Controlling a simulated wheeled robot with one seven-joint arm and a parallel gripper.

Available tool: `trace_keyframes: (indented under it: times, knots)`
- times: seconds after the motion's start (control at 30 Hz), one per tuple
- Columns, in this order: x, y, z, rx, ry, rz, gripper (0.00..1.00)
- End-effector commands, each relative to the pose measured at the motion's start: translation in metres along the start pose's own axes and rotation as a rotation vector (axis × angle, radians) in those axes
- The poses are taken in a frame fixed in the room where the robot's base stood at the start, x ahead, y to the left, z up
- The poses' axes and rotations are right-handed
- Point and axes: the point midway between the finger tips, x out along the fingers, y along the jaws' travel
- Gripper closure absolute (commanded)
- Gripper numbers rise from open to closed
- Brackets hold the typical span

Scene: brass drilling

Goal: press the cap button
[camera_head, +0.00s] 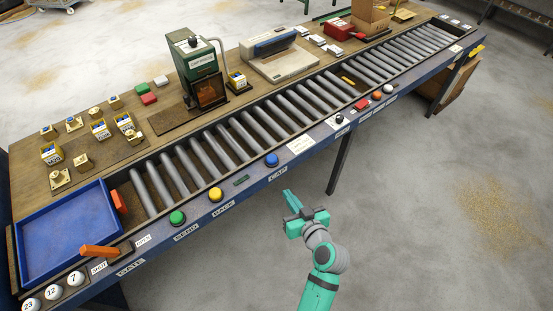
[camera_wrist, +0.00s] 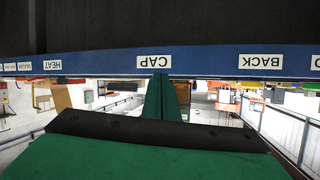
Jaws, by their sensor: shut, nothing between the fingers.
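The cap button is the round blue button (camera_head: 271,159) on the blue front rail of the conveyor bench, above the label reading CAP (camera_head: 278,174). In the wrist view the CAP label (camera_wrist: 155,61) shows upside down, straight ahead of the fingers; the button itself is not seen there. My gripper (camera_head: 287,194) is shut and empty. In the head view its tip appears just below the CAP label, in front of the rail and apart from the button. In the wrist view the green fingers (camera_wrist: 160,95) reach toward the rail's front face; I cannot tell whether they touch it.
A yellow button (camera_head: 215,194) and a green button (camera_head: 177,217) sit left along the rail. A white card (camera_head: 300,144) and a black knob (camera_head: 339,119) are to the right. The roller conveyor (camera_head: 240,133) lies behind. Open floor (camera_head: 430,200) is in front.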

Motion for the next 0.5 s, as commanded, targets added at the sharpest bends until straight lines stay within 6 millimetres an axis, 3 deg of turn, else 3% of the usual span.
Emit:
trace_keyframes:
  times: [0.03,0.2,0.37,0.5]
  knots:
    - [0.005,0.008,-0.022,-0.029,0.02,-0.034,1.0]
    - [0.009,0.017,-0.073,-0.124,0.065,-0.153,1.0]
    - [0.006,0.022,-0.101,-0.186,0.093,-0.217,1.0]
    - [0.005,0.022,-0.108,-0.205,0.1,-0.239,1.0]
